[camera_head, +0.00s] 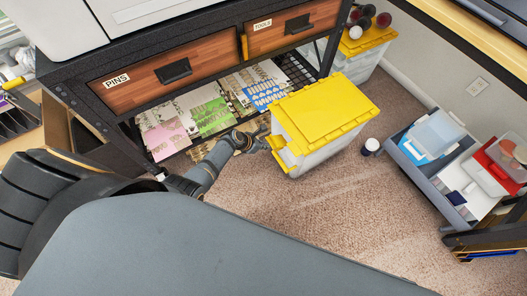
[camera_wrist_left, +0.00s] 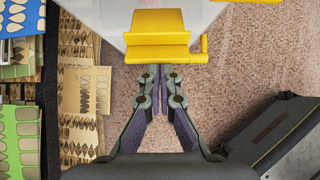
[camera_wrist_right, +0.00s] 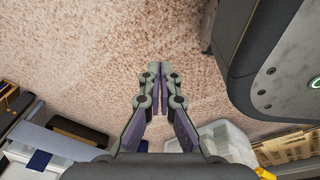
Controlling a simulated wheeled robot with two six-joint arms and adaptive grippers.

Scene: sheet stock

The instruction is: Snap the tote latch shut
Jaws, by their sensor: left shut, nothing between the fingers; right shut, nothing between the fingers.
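The tote (camera_head: 318,153) stands on the carpet, with a pale translucent body and a yellow lid (camera_head: 325,103). Its yellow latch (camera_head: 284,154) is on the side facing my left gripper and appears to stick out from the wall; the exact angle is hard to tell. In the left wrist view the latch (camera_wrist_left: 157,37) fills the top middle. My left gripper (camera_head: 264,138) is shut and empty, its fingertips (camera_wrist_left: 163,72) right by the latch's lower edge; I cannot tell whether they touch. My right gripper (camera_wrist_right: 161,72) is shut and empty over bare carpet, away from the tote.
A workbench with PINS (camera_head: 145,82) and TOOLS (camera_head: 285,30) drawers stands behind, patterned sheets (camera_head: 212,115) on its low shelf. A grey bin (camera_head: 425,170) of containers is farther right. Carpet in front is clear.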

